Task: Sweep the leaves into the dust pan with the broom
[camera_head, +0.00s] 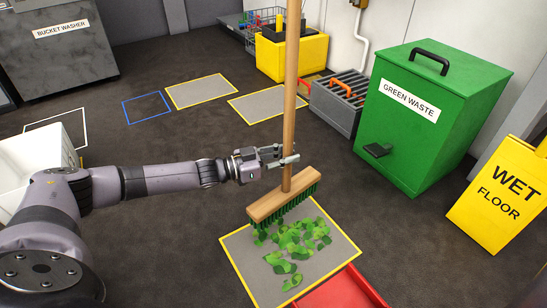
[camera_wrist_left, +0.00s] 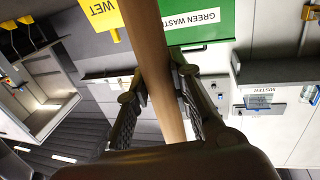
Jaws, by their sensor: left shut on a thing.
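My left gripper (camera_head: 277,158) is shut on the wooden handle of the broom (camera_head: 291,85), just above its head. The handle stands nearly upright. The broom head (camera_head: 284,201) is a wooden block with green bristles, at the far edge of the leaves. In the left wrist view the broom handle (camera_wrist_left: 155,60) passes between the fingers (camera_wrist_left: 160,100). Green leaves (camera_head: 295,242) lie scattered on a grey mat with a yellow border (camera_head: 244,262). The red dust pan (camera_head: 342,290) lies at the near right corner of the mat, partly cut off by the frame. My right gripper is not seen.
A green waste bin (camera_head: 425,125) stands at right, beside a yellow wet floor sign (camera_head: 500,195). A grey slotted crate (camera_head: 338,103) and yellow mop bucket (camera_head: 290,55) stand behind. A white bin (camera_head: 38,160) is at left. The floor between is mostly clear.

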